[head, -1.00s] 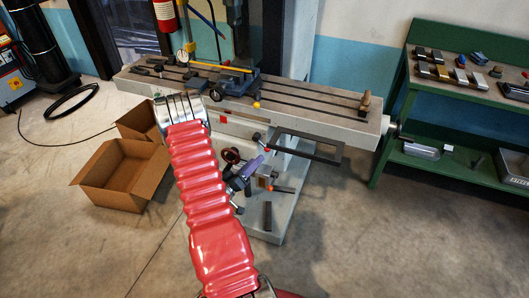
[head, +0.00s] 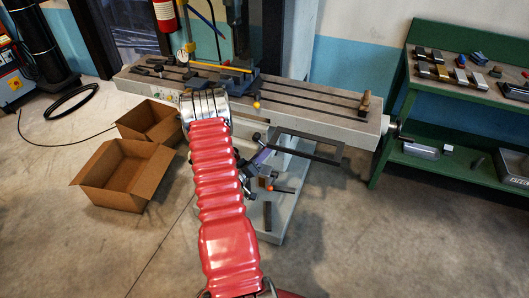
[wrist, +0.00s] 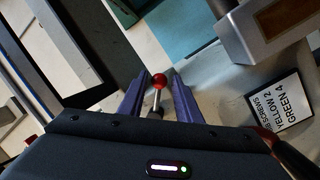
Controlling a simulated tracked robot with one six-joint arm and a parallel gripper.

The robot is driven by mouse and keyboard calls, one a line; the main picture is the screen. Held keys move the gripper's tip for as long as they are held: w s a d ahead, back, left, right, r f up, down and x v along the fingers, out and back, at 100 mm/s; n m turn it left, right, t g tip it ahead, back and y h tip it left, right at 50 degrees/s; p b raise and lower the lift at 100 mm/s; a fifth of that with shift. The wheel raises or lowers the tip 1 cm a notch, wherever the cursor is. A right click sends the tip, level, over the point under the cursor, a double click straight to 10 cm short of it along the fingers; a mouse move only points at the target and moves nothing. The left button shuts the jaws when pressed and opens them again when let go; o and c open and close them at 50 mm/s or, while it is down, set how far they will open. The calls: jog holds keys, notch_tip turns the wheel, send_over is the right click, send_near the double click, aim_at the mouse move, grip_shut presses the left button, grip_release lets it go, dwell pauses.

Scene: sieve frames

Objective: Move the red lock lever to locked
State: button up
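A lever with a red ball knob (wrist: 159,80) and a metal stem shows in the wrist view. The ball sits between the tips of my gripper's two purple fingers (wrist: 160,75). The fingers are apart, with a visible gap on each side of the ball. In the head view my gripper (head: 262,156) is partly hidden by my red-sleeved arm, at the front of the machine below its long table. I cannot make out this red knob for certain in the head view. No locked marking is readable.
The slotted machine table (head: 320,112) runs above my gripper, with a dark rectangular frame (head: 318,155) to its right. An orange-tipped handle (head: 281,189) lies just below. A printed label (wrist: 275,101) shows at the wrist view's right. Cardboard boxes (head: 118,185) stand left on open floor.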

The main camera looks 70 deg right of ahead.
grip_shut()
